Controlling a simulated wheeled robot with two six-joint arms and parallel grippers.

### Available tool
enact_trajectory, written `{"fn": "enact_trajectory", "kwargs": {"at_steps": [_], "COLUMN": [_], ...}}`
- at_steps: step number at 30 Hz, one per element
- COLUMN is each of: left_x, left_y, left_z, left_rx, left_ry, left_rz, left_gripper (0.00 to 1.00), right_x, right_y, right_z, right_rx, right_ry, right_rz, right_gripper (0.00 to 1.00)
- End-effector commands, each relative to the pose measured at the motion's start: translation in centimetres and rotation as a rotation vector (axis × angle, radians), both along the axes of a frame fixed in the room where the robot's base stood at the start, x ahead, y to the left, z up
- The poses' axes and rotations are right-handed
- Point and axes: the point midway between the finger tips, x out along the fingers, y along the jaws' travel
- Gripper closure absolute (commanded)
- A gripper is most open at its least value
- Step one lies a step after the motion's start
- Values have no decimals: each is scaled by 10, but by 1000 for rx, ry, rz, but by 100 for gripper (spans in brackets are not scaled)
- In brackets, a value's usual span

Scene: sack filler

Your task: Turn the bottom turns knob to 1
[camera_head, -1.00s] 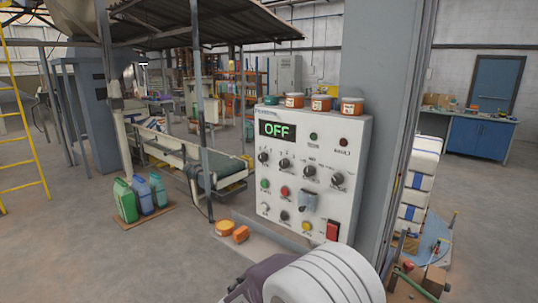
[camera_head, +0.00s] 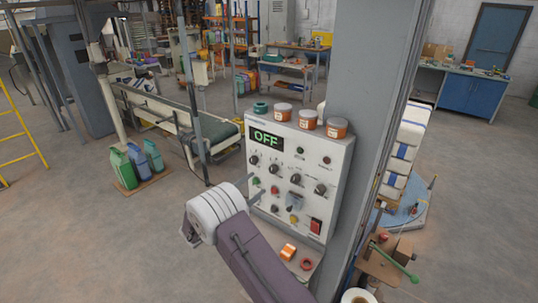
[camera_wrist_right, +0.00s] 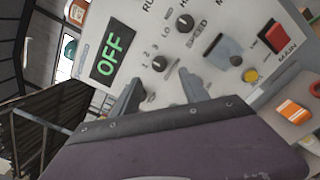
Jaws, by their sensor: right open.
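A white control panel (camera_head: 330,170) shows a green OFF display (camera_head: 266,138) with a row of black knobs below. In the right wrist view, a black knob (camera_wrist_right: 160,62) carries the marks 1, 2 and 3; its name and exact setting are unreadable, so I cannot confirm it is the bottom turns knob. My right gripper (camera_wrist_right: 160,92) is open, its two grey fingers pointing at the panel near this knob. In the head view the gripper (camera_head: 243,182) is at the panel's left edge, below the display. Contact is unclear. My left gripper is out of view.
Other controls sit close by: a grey lever (camera_wrist_right: 222,50), a yellow button (camera_wrist_right: 250,75) and a red main switch (camera_wrist_right: 276,36). Orange jars (camera_head: 308,119) stand on the panel's top.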

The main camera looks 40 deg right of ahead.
Motion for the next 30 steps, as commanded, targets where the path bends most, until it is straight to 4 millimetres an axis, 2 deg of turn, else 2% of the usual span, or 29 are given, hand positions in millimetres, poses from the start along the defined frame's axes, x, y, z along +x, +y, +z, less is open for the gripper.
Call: {"fn": "enact_trajectory", "kwargs": {"at_steps": [6,12,18,22,29,30], "left_x": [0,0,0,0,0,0], "left_y": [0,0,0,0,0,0], "left_z": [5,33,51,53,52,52], "left_rx": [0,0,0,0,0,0], "left_ry": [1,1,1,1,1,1], "left_rz": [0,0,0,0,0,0], "left_gripper": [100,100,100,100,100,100], "right_x": [4,14,24,27,28,28], "right_y": [-6,-45,-77,-86,-87,-87], "right_z": [2,6,4,1,-1,-1], "right_rx": [-12,-10,-9,-8,-8,-8], "right_ry": [0,2,1,1,1,1], "right_rz": [7,3,4,6,8,8], "right_gripper": [47,47,47,47,47,55]}}
